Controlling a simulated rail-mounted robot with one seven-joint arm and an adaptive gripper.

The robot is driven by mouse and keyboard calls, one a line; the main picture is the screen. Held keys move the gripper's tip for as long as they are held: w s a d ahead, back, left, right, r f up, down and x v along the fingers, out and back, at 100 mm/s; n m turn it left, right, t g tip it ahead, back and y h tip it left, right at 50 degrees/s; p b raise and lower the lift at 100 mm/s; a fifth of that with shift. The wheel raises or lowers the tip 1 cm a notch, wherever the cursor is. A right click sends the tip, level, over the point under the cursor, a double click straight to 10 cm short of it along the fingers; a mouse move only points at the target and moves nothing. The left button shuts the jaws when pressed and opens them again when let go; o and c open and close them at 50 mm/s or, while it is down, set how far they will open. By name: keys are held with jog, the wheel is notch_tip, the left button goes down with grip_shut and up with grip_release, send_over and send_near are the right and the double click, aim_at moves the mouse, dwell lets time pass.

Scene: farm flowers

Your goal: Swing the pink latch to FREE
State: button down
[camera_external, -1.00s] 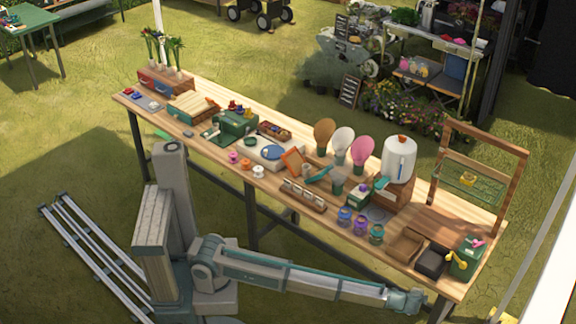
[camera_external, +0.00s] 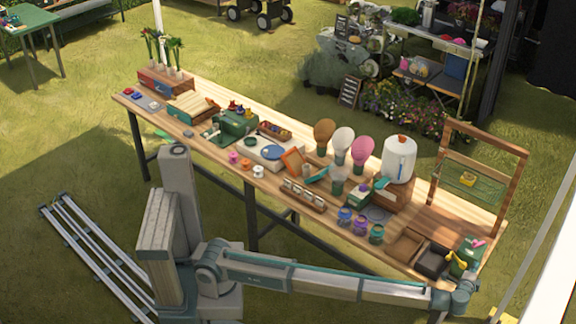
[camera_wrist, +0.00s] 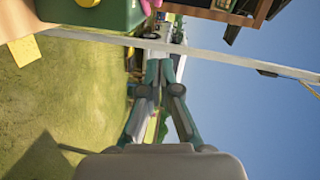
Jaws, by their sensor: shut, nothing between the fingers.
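The pink latch (camera_external: 478,243) is on the green box (camera_external: 470,262) at the right end of the table. In the wrist view, part of the pink latch (camera_wrist: 147,6) shows at the top edge beside the green box (camera_wrist: 118,14). Which position the latch is in cannot be read. My gripper (camera_external: 467,279) is in front of the box, low by the table's front right corner. In the wrist view my gripper (camera_wrist: 161,68) is shut and empty, its fingertips pointing just below and right of the box, apart from the latch.
A yellow handle (camera_external: 456,258) is on the box's left side. A black tray (camera_external: 432,261) and a wooden tray (camera_external: 405,246) are left of it. A wooden frame (camera_external: 433,190) stands behind.

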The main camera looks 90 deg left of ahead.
jog(key=p, duration=0.3)
send_over(474, 255)
jog(key=d, duration=0.3)
jog(key=f, duration=0.1)
jog(key=shift+w+a+f, duration=0.1)
jog(key=shift+a+f, duration=0.1)
jog(key=shift+a, duration=0.3)
jog(key=shift+a+f, duration=0.2)
jog(key=shift+a, duration=0.25)
jog(key=shift+a+f+p, duration=0.25)
jog(key=shift+a+p, duration=0.2)
jog(key=shift+a, duration=0.3)
jog(key=shift+d, duration=0.1)
